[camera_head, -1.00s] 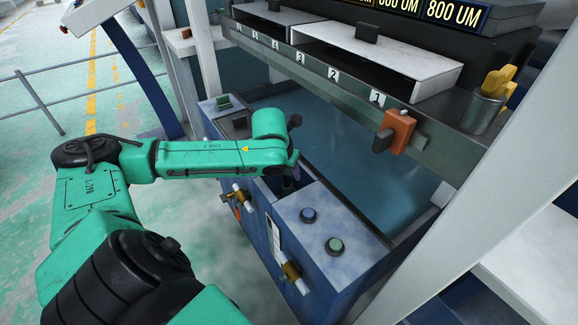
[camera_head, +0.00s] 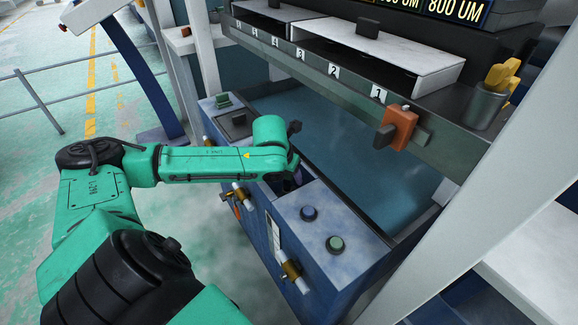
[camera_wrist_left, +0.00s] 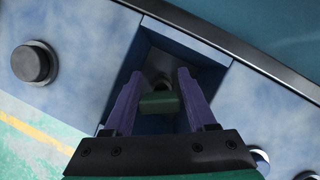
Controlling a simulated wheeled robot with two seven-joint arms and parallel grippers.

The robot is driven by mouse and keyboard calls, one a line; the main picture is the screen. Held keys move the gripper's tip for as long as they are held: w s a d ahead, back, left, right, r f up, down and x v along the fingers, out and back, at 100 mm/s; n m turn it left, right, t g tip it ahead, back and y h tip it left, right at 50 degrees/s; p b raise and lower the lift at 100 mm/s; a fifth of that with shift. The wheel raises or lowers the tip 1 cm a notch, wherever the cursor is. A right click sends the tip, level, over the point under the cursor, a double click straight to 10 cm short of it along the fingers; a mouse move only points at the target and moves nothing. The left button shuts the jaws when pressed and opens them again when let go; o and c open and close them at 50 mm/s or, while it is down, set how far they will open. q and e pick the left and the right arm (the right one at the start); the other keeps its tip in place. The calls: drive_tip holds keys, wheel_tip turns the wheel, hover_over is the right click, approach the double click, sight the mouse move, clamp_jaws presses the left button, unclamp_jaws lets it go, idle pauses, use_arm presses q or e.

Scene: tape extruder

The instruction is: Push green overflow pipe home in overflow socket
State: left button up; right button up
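My left gripper shows in the left wrist view (camera_wrist_left: 160,80); its two purple fingers reach down into a blue-walled recess (camera_wrist_left: 212,72) in the extruder's side tank. The green overflow pipe (camera_wrist_left: 159,103) shows as a short dark green cylinder between the fingers. The fingers stand on either side of it, but whether they press on it is not clear. A grey round part (camera_wrist_left: 162,82) shows just beyond it; the socket cannot be made out. In the head view the left gripper (camera_head: 289,181) is mostly hidden by its wrist at the tank opening. My right gripper is out of view.
Brass valves (camera_head: 291,270) stick out of the front. A water bath (camera_head: 350,150) lies behind. An orange block (camera_head: 398,127) hangs on the numbered rail.

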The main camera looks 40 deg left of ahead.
use_arm(q)
drive_tip(key=shift+o, duration=0.7)
drive_tip(key=shift+r, duration=0.25)
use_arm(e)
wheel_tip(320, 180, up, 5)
use_arm(q)
drive_tip(key=p+v, duration=0.4)
drive_tip(key=v, duration=0.7)
drive_tip(key=shift+s+r+p, duration=0.15)
drive_tip(key=shift+s+p, duration=0.1)
drive_tip(key=shift+p, duration=0.15)
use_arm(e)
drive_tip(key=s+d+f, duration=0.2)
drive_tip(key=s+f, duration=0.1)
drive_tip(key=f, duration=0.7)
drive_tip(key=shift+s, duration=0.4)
use_arm(q)
drive_tip(key=shift+d, duration=0.15)
